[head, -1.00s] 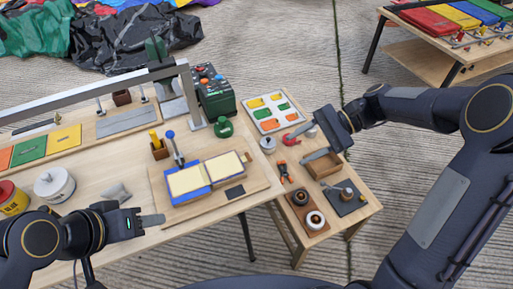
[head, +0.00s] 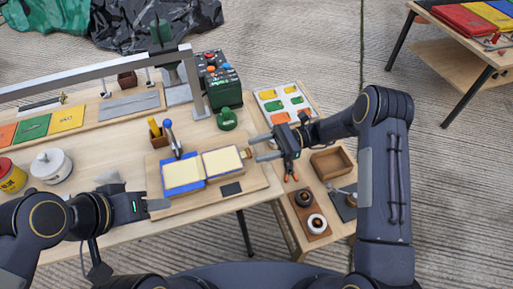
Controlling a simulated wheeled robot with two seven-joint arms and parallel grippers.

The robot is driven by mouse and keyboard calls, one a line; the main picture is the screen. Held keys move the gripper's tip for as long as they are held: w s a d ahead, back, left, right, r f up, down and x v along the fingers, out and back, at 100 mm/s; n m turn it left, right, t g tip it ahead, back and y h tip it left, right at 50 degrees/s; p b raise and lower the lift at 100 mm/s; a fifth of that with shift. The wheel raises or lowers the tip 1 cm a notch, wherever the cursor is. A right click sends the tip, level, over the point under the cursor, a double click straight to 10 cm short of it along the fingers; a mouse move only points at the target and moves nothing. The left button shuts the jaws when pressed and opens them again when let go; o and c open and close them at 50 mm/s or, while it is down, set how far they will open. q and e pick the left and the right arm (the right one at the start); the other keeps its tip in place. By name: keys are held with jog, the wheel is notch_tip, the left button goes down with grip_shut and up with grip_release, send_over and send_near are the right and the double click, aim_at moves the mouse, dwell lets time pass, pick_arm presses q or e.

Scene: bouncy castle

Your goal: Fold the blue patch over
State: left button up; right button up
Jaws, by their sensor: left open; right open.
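The blue patch (head: 168,187) lies on a wooden board (head: 217,201) on the table, with a cream panel on top and blue showing around its edges. A second cream panel (head: 223,161) with a thin blue edge lies beside it on the right. My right gripper (head: 254,147) is open at the right end of the second panel, close to a small wooden block (head: 246,153); I cannot tell whether it touches the block. My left gripper (head: 165,204) is at the left front of the board, seen edge-on, apart from the patch.
A blue-knobbed tool (head: 172,138) stands just behind the patch, by a wooden holder (head: 157,137). A green weight (head: 227,119) sits farther back. A side table at right holds an empty wooden tray (head: 331,162) and small pots.

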jog(key=shift+x, duration=0.8)
grip_shut()
